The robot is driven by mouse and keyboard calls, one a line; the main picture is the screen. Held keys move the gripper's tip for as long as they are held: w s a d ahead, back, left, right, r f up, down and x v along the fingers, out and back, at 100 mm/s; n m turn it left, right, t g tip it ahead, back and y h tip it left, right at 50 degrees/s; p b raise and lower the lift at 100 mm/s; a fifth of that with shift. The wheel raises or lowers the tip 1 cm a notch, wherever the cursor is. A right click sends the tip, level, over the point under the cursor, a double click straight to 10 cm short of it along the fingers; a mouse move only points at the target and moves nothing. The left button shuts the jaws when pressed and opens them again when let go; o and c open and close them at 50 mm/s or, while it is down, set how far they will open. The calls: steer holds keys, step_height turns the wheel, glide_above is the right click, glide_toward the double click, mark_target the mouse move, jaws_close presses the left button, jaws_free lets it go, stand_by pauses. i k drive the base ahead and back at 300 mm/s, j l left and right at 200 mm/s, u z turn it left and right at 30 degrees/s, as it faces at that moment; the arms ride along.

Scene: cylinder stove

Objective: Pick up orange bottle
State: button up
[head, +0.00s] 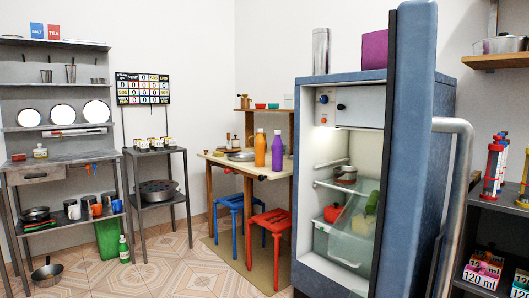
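The orange bottle (260,149) stands upright on the wooden table (226,165) in the middle of the head view. A purple bottle (278,151) stands upright just to its right, close beside it. Nothing hides the orange bottle's front. My gripper is not in view.
The blue fridge (330,100) stands open right of the table, its door (408,140) jutting forward. A red stool (272,232) and a blue stool (229,213) stand at the table. Shelving (45,163) is at left. The tiled floor (185,265) in front is clear.

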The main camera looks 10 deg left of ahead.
mark_target(260, 142)
steer(key=i+j+z, duration=0.1)
steer(key=j, duration=0.45)
steer(key=i+j+z, duration=0.1)
steer(key=j, duration=0.45)
steer(key=i+j+z, duration=0.15)
steer(key=j, duration=0.45)
steer(key=i+j+z, duration=0.1)
steer(key=j, duration=0.45)
steer(key=i+j+z, duration=0.1)
steer(key=j, duration=0.5)
steer(key=i, duration=0.05)
